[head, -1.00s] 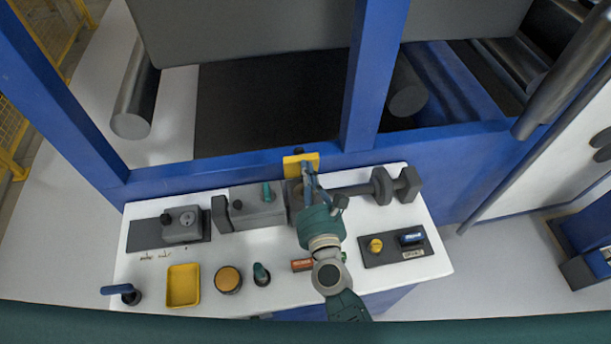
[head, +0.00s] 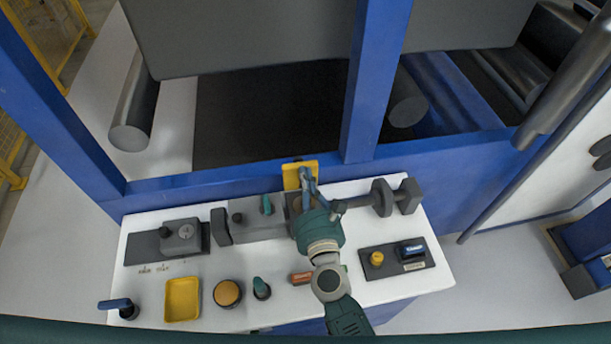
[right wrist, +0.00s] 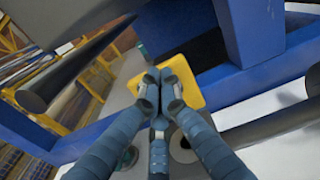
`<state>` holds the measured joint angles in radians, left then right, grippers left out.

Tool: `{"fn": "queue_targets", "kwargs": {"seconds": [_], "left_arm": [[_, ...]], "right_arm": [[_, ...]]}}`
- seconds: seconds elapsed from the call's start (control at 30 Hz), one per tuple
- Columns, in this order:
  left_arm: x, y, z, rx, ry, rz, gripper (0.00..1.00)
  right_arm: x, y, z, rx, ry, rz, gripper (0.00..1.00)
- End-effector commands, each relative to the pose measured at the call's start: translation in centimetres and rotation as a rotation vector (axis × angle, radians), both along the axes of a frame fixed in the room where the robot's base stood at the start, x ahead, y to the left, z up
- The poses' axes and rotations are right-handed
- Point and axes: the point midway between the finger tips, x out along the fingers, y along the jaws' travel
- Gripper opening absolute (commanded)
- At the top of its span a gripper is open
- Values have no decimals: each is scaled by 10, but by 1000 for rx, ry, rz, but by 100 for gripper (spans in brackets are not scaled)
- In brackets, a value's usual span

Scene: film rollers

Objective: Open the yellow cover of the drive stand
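The yellow cover (head: 294,180) stands raised as a tilted plate at the back of the grey drive stand (head: 262,218), beside the blue frame. It also shows in the right wrist view (right wrist: 193,92), behind the fingertips. My right gripper (head: 307,178) reaches over the stand with its blue fingertips at the front face of the cover. In the right wrist view the fingertips (right wrist: 160,84) are almost together and overlap the cover; I see nothing clearly held between them. The gripper hides part of the stand and cover. My left gripper is out of view.
A blue post (head: 372,85) rises close behind my right gripper. A dark shaft with discs (head: 383,197) lies to its right. The white bench (head: 210,268) carries a yellow tray (head: 182,299), a round yellow-topped thing (head: 227,293) and a switch panel (head: 397,257).

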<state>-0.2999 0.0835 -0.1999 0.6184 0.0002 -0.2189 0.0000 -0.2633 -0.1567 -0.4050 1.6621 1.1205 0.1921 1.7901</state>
Motion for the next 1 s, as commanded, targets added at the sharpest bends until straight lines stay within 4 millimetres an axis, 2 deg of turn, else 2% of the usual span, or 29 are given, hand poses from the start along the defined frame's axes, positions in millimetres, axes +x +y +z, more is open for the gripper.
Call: {"fn": "queue_targets", "kwargs": {"seconds": [0.17, 0.4, 0.6, 0.8, 1.0], "left_arm": [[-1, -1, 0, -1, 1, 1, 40], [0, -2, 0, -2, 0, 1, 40], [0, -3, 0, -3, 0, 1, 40], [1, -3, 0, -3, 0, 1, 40], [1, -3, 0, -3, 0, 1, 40]], "right_arm": [[-18, -4, -1, -2, 3, 1, 0], [-68, -13, 2, -4, 3, 3, 0], [-102, -20, 4, -4, 1, 2, 0], [-116, -23, 6, 0, 0, 0, 0], [-117, -23, 6, 0, 0, 0, 0]]}}
